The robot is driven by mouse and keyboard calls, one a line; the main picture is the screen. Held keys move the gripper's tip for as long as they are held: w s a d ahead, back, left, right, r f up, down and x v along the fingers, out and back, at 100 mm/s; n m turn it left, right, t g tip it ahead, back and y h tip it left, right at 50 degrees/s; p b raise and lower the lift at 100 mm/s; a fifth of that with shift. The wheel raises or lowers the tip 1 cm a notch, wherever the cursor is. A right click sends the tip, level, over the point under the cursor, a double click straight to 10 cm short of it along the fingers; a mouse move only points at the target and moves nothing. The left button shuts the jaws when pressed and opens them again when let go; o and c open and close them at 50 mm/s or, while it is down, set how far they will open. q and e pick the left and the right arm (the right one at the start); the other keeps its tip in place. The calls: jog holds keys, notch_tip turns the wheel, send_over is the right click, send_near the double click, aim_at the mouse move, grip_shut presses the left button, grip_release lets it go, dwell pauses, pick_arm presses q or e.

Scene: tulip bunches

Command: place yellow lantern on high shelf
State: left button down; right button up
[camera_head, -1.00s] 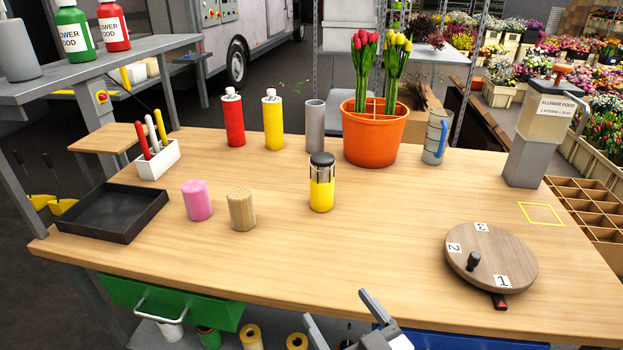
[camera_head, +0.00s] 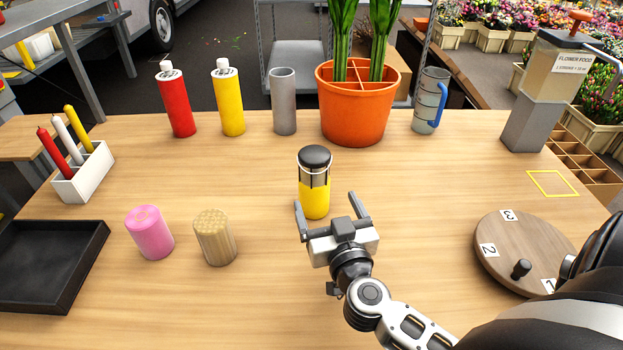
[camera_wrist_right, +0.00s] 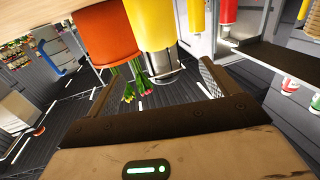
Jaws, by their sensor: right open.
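The yellow lantern (camera_head: 314,198), with a black cap and clear upper part, stands upright on the wooden table near its middle. My right gripper (camera_head: 331,202) is open just in front of it, its fingers pointing toward the lantern; I cannot tell whether they touch it. In the right wrist view, which looks upside down, the lantern (camera_wrist_right: 150,22) shows between and beyond the open fingers. A raised grey shelf (camera_head: 42,20) is partly in view at the upper left. The wrist view shows a shelf (camera_wrist_right: 285,62) with green and red bottles. My left gripper is not in view.
Behind the lantern stand a red bottle (camera_head: 177,105), yellow bottle (camera_head: 228,105), grey cylinder (camera_head: 283,105), orange pot (camera_head: 354,122) and jug (camera_head: 428,105). Pink (camera_head: 149,235) and tan (camera_head: 215,240) cylinders stand left. A turntable (camera_head: 515,240) lies right; a black tray (camera_head: 95,265) left.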

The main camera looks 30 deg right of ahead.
aim_at(312, 170)
jog(key=b+x, duration=0.1)
jog(key=x, duration=1)
jog(key=shift+w+d+f, duration=0.1)
jog(key=shift+w+f, duration=0.1)
jog(key=shift+w, duration=0.2)
jog(key=shift+r, duration=0.1)
jog(key=c, duration=1.4)
